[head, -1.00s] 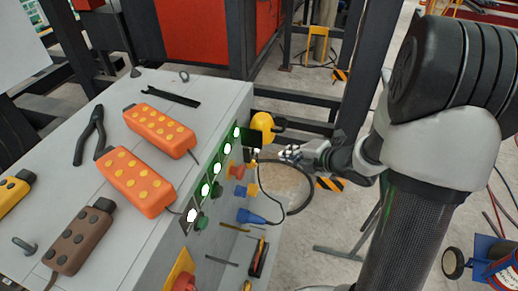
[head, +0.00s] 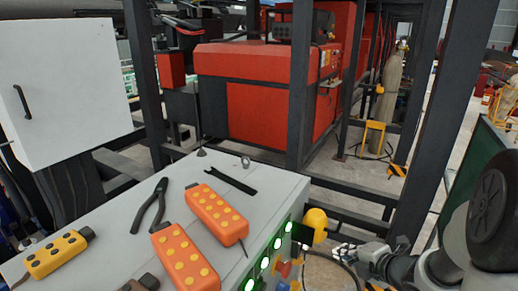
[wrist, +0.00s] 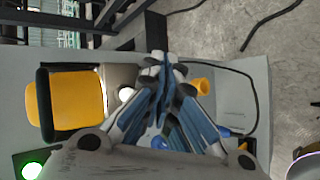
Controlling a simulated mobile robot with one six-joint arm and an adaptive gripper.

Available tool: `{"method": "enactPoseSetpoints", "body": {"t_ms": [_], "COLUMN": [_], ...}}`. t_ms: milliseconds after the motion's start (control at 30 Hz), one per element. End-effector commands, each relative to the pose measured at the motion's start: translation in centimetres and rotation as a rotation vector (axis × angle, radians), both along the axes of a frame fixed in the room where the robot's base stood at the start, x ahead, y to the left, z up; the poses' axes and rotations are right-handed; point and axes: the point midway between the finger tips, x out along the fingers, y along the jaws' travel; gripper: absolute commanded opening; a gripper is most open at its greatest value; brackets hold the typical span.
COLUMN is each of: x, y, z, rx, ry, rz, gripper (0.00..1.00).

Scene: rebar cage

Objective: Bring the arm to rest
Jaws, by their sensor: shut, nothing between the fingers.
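My gripper (head: 345,251) is at the lower right of the head view, beside the front face of the grey control cabinet. It is near the yellow rounded part (head: 316,220) and appears to hold nothing. In the wrist view my gripper (wrist: 161,60) has its fingers drawn together, with no object between them. The yellow part (wrist: 75,105) lies to the left of the fingers there. My arm's dark and light links fill the right edge of the head view.
A dark post (head: 302,85) and red machine (head: 270,105) stand behind. A black cable (wrist: 250,85) curves right of my fingers.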

Motion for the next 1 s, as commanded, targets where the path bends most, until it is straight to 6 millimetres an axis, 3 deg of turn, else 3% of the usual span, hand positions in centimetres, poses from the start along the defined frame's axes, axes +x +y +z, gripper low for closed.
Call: {"method": "enactPoseSetpoints", "body": {"t_ms": [167, 267, 400, 500, 700, 833, 1000], "x": [-0.1, -2.3, -7.4, -12.1, -21.2, -25.0, -26.7], "y": [-1.5, -1.7, -0.1, 2.4, 8.9, 11.8, 13.1], "z": [5.9, 9.2, 12.4, 13.5, 13.4, 13.0, 12.8], "rx": [0.044, 0.149, 0.373, 0.570, 0.906, 1.012, 1.051], "ry": [0.055, 0.086, 0.140, 0.208, 0.423, 0.544, 0.604], "rz": [-0.347, -0.604, -0.936, -1.144, -1.435, -1.530, -1.572], "gripper": [0.00, 0.00, 0.00, 0.00, 0.00, 0.00, 0.00]}}
